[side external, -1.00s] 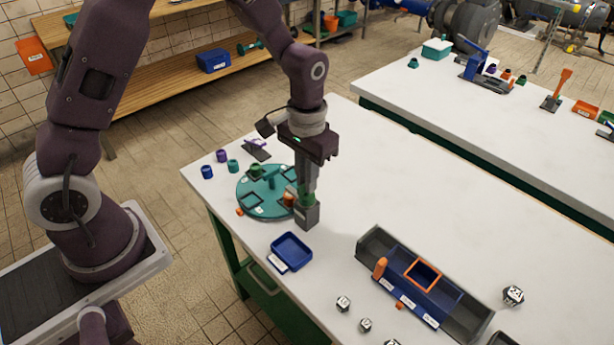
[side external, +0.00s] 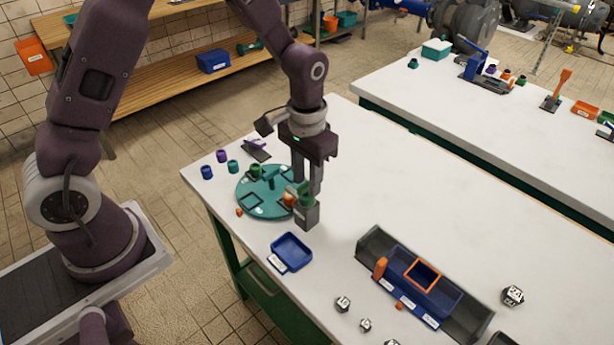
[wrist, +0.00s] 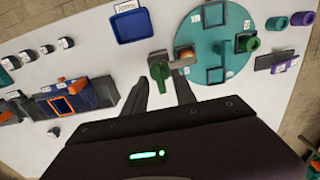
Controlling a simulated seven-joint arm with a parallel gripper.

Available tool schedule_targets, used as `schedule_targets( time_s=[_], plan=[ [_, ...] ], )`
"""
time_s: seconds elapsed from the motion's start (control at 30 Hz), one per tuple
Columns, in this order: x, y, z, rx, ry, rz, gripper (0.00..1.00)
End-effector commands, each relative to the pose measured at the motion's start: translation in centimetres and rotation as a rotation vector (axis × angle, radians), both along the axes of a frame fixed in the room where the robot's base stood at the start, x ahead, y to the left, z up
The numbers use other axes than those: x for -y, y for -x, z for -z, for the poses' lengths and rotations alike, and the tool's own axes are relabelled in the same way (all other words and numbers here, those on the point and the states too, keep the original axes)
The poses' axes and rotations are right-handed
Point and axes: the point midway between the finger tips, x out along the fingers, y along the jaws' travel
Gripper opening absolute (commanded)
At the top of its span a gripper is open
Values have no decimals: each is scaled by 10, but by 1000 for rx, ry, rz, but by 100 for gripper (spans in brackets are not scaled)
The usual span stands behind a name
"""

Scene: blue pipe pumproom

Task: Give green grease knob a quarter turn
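The green grease knob (side external: 306,198) sits on top of a small grey block (side external: 306,216) at the near edge of the teal round plate (side external: 254,204). In the wrist view the knob (wrist: 159,70) shows a green grip pointing toward my gripper. My gripper (side external: 307,190) is over the knob with its two fingers apart. In the wrist view the fingertips of my gripper (wrist: 160,82) lie either side of the green grip, with gaps visible. Whether the fingertips are level with the knob or above it is hard to tell.
An orange part (side external: 289,199) is close beside the grey block. A blue tray (side external: 291,251) lies in front. A grey holder with a blue bin (side external: 420,285) is to the right. Small blue, purple and green cups (side external: 233,166) stand behind the plate.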

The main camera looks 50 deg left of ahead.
Motion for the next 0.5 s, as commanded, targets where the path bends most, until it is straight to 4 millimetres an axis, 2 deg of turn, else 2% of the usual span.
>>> schedule_targets(
  time_s=[0.17, 0.4, 0.5],
  plan=[
    [0, -1, -10, 3, 0, 0, 33],
    [0, -1, -58, 5, 0, 0, 33],
    [0, 0, -68, 1, 0, 0, 33]
  ],
)
